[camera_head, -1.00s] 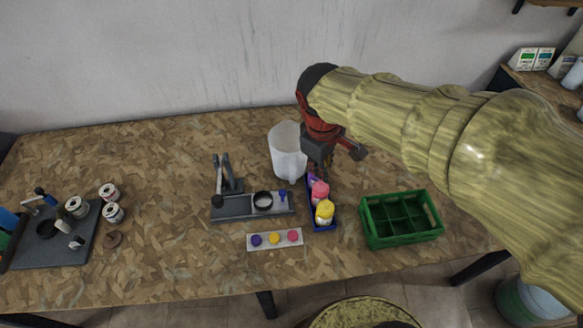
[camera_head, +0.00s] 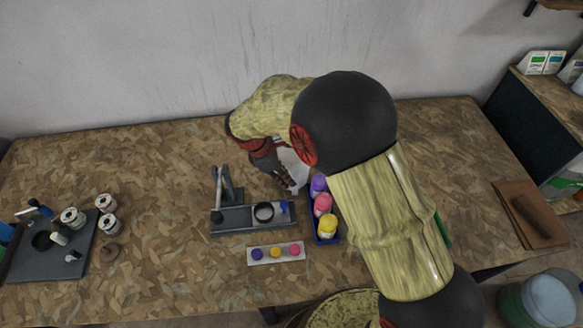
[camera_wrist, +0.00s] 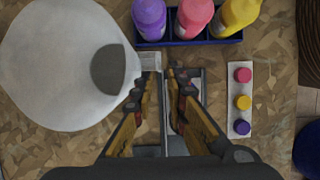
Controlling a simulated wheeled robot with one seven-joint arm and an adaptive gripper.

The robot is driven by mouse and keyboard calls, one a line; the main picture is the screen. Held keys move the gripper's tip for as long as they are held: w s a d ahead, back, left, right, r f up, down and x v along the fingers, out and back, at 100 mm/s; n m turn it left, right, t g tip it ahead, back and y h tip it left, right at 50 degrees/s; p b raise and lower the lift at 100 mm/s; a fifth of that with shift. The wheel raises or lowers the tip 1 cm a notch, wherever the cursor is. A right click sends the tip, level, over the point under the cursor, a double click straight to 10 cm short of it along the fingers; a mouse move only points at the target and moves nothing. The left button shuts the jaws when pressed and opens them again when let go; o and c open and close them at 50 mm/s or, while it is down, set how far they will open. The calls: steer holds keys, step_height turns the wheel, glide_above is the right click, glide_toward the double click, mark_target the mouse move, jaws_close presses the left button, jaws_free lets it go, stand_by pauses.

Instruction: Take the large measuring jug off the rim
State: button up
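A large white translucent jug (camera_head: 297,163) stands on the bench behind the blue tray, mostly hidden by my arm in the head view. In the wrist view the jug (camera_wrist: 55,65) fills the upper left, with a dark grey oval on its right side. My gripper (camera_wrist: 166,76) is just right of the jug, its two fingers apart with a narrow gap. A small pale grey piece (camera_wrist: 150,61) shows at the left fingertip; I cannot tell whether it belongs to the jug or is touched. In the head view my gripper (camera_head: 290,183) points down above the bench. I cannot make out a rim carrying the jug.
A blue tray (camera_head: 329,240) holds purple, pink and yellow bottles. A dark stand (camera_head: 235,226) with an upright lever and black ring is in front. A pale strip (camera_head: 253,257) carries three coloured caps. My arm hides most of the green crate (camera_head: 443,228). The left-middle bench is clear.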

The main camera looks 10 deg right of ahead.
mark_target(295, 194)
steer(key=b+x, duration=0.2)
steer(key=x, duration=0.6)
steer(key=shift+b, duration=0.3)
steer(key=shift+r, duration=0.1)
jaws_close()
steer(key=shift+r, duration=0.1)
stand_by(0.7)
